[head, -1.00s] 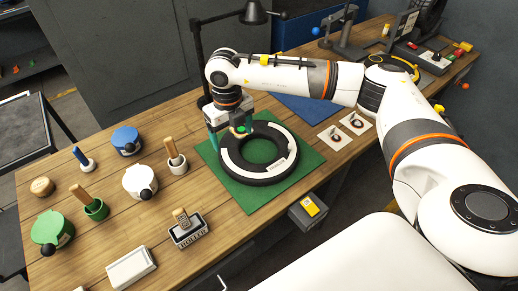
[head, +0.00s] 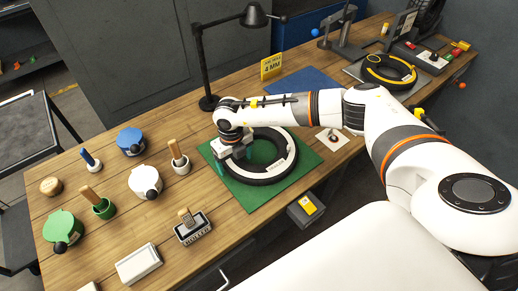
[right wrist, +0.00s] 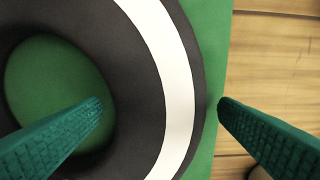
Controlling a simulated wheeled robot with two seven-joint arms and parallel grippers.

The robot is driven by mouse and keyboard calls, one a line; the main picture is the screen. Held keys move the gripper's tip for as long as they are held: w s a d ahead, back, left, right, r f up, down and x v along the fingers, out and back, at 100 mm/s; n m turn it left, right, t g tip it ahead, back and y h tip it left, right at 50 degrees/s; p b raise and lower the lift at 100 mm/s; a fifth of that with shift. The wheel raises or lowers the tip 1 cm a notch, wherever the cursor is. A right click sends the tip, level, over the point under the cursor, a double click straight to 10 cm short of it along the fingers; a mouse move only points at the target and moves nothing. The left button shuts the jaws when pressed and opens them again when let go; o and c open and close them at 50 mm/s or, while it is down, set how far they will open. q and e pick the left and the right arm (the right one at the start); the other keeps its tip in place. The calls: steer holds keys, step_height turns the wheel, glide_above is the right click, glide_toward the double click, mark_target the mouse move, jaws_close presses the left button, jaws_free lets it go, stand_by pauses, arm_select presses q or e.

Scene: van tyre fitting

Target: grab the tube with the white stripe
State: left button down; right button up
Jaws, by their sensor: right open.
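The tube with the white stripe (head: 268,177) is a thick black ring lying flat on a green mat (head: 306,177). In the right wrist view its rim (right wrist: 128,75) with the broad white stripe (right wrist: 172,70) passes between my fingers. My right gripper (head: 234,164) is open over the ring's left side. In the right wrist view, the left finger of the gripper (right wrist: 160,103) is over the central hole and the right finger is just outside the outer edge. I cannot tell how far down the fingertips reach. My left gripper is not in view.
A yellow-striped black ring (head: 388,69) lies on a grey plate at the back right. A black lamp (head: 203,65) stands behind the mat. Pots with blue, white and green lids (head: 62,228) and handled tools stand on the left. A labelled holder (head: 193,230) stands near the front edge.

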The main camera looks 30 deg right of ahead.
steer(key=shift+c, duration=0.4)
steer(key=c, duration=1.2)
steer(key=shift+r, duration=0.15)
